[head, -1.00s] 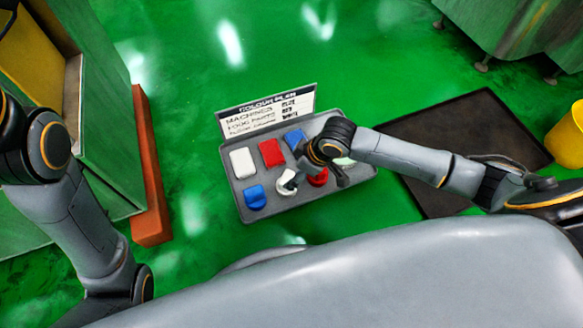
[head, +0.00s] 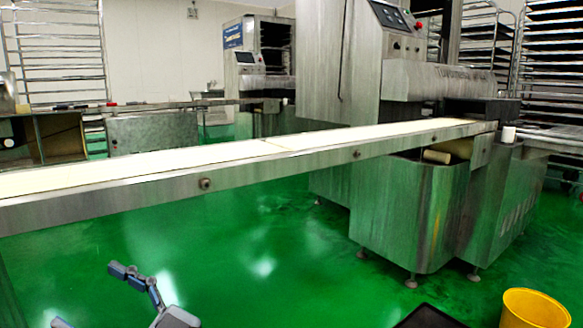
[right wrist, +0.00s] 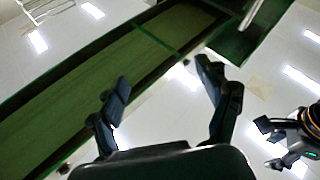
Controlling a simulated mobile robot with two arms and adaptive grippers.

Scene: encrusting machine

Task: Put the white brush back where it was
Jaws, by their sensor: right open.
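No white brush is visible in either current view. My right gripper (head: 92,295) shows at the bottom left of the head view, in front of the conveyor and partly cut off by the frame edge. In the right wrist view its two fingers (right wrist: 164,75) are spread wide with nothing between them. My left gripper (right wrist: 268,143) shows small at the right edge of the right wrist view, its fingers apart and seemingly empty.
A long conveyor with a pale belt (head: 330,138) crosses the head view. A steel machine (head: 405,215) stands at the right. Green floor (head: 250,270) is open below the conveyor.

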